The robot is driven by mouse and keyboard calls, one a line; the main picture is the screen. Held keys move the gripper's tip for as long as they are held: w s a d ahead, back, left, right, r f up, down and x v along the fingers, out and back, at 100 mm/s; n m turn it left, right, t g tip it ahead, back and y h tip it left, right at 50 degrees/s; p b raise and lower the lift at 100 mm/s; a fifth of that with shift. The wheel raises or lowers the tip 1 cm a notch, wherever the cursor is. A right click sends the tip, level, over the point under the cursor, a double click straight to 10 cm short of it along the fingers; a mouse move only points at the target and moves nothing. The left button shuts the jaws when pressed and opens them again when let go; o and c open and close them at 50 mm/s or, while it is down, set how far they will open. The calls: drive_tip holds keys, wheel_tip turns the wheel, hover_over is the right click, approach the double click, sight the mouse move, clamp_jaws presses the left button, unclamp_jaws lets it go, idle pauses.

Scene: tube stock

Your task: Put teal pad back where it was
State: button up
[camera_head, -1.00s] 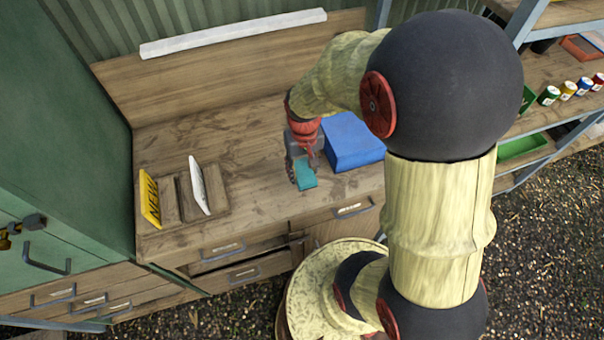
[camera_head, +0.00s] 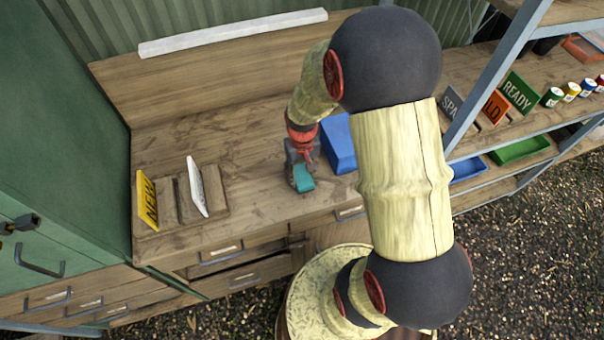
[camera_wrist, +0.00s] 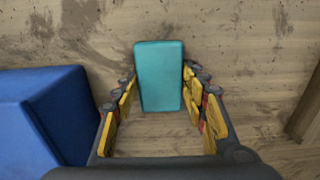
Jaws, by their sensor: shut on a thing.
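The teal pad (camera_head: 303,178) is a small block held between the fingers of my gripper (camera_head: 299,172), over the wooden bench to the left of the blue box. In the wrist view the pad (camera_wrist: 159,76) stands between the yellow-padded fingers of my gripper (camera_wrist: 161,95), with its far end beyond the fingertips. The gripper is shut on it. Whether the pad touches the bench top cannot be told.
A blue box (camera_head: 338,142) stands close on the right; it also shows in the wrist view (camera_wrist: 40,115). A wooden rack (camera_head: 184,205) holds a yellow sign (camera_head: 147,200) and a white card (camera_head: 197,186). The bench (camera_head: 250,170) is clear between. A shelf with signs and jars stands right.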

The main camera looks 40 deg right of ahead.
drive_tip(key=shift+f, duration=0.1)
drive_tip(key=o, duration=1)
drive_tip(key=shift+o, duration=0.5)
wheel_tip(320, 180, up, 12)
drive_tip(key=p, duration=0.2)
wheel_tip(320, 180, up, 12)
drive_tip(key=f+n+t, duration=0.1)
drive_tip(key=t, duration=0.1)
hover_over(302, 176)
drive_tip(key=s+a, duration=0.2)
drive_tip(key=a, duration=0.3)
drive_tip(key=s+a+r+n+t, duration=0.2)
drive_tip(key=s+a+r+t, duration=0.1)
drive_tip(key=s+a+r, duration=0.4)
drive_tip(key=s+r, duration=0.3)
drive_tip(key=shift+r+t, duration=0.2)
drive_tip(key=shift+t, duration=0.1)
drive_tip(key=shift+s+f, duration=0.1)
